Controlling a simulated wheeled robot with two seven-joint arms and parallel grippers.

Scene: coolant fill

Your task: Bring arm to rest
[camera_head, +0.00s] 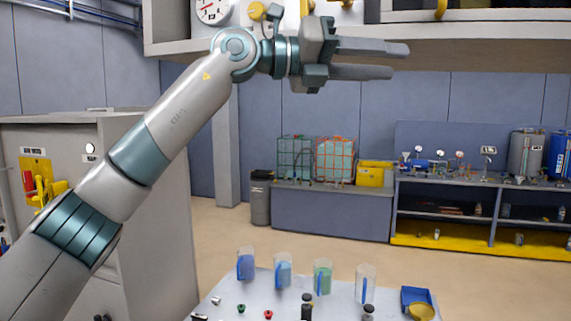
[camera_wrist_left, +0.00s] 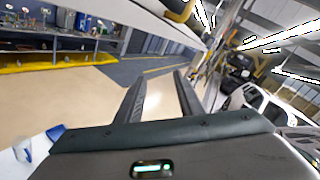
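My left arm rises from the lower left of the head view, and my left gripper (camera_head: 400,61) is held high near the top middle, pointing right. Its two fingers are apart with nothing between them. The left wrist view also shows the two fingers (camera_wrist_left: 158,82) spread, with floor and background visible between them. The gripper is well above the table (camera_head: 235,300), close to the underside of an overhead shelf or panel (camera_head: 440,42). My right gripper is in neither view.
Several clear cups, one of them green-tinted (camera_head: 322,277), stand on the table with small caps and a blue dustpan-like tray (camera_head: 416,297). A grey cabinet (camera_head: 145,215) stands at left. A bench with yellow base (camera_head: 440,238) is at the back. Open floor lies between.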

